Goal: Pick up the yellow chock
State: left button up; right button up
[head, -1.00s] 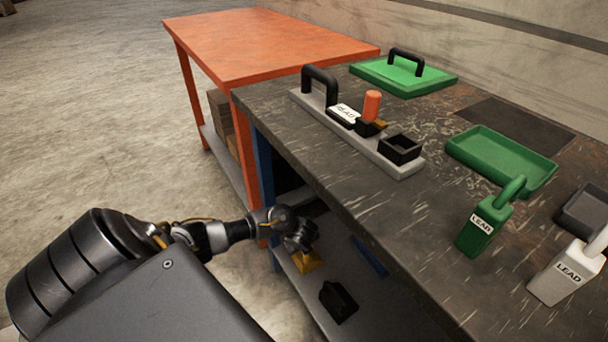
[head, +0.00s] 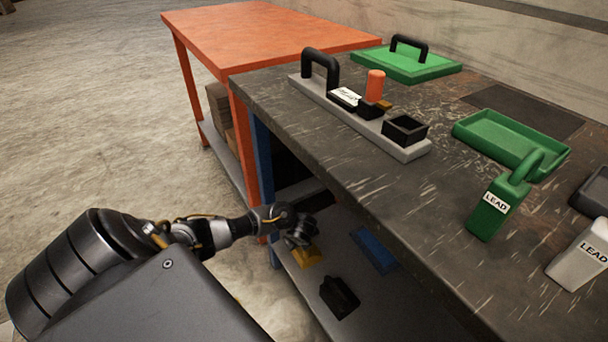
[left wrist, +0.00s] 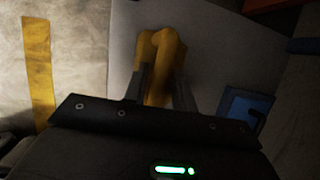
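The yellow chock (head: 307,257) rests on the grey lower shelf under the dark workbench. My left gripper (head: 300,238) reaches down over it and partly hides it in the head view. In the left wrist view the yellow chock (left wrist: 160,45) lies ahead of my left gripper (left wrist: 161,88). The two fingers stand apart, one on each side of the chock's near part. The picture is dark, and I cannot tell whether they touch it. My right gripper is in neither view.
A black chock (head: 340,297) and a blue object (head: 374,250) share the lower shelf (head: 312,285). The workbench edge overhangs it on the right. An orange table (head: 250,38) adjoins at the back. Green and white lead-labelled containers, a green tray and a fixture stand on the bench.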

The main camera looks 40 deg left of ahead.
pick_arm(q)
grip_shut()
dwell(1.0)
